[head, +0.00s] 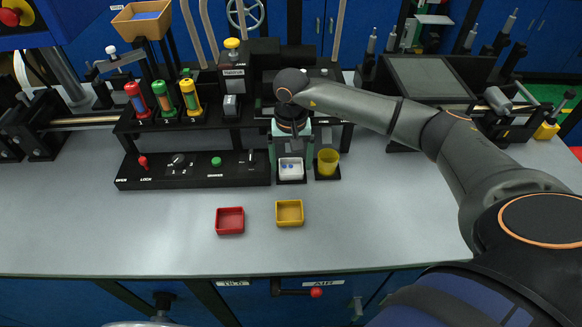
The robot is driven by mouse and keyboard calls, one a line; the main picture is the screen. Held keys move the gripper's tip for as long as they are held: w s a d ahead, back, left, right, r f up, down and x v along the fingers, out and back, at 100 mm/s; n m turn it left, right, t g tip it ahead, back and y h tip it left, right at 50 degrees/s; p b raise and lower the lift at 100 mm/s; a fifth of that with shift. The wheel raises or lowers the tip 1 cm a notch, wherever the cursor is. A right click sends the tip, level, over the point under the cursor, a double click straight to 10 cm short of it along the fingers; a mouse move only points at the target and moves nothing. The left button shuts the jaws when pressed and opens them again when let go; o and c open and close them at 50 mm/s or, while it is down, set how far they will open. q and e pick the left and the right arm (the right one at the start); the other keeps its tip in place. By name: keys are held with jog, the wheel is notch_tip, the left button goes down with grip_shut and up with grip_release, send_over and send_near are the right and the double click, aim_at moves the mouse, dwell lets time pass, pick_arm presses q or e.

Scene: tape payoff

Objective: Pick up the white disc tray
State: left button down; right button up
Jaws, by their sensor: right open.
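The white disc tray (290,172) is a small square tray with small bluish discs in it. It sits on a black stand at the front of the machine, near the middle of the head view. My right gripper (291,148) points down just behind and above the tray, with its fingers apart. I cannot tell whether the fingers touch the tray. The gripper and wrist hide part of the machine behind it. My left gripper is not in view.
A yellow cup (328,162) stands close to the right of the tray. A red tray (230,220) and a yellow tray (290,213) lie in front on the grey table (400,225). A black control panel (190,170) is on the left. The table front is mostly clear.

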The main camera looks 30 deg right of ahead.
jog(key=shift+f, duration=0.15)
jog(key=c, duration=1.1)
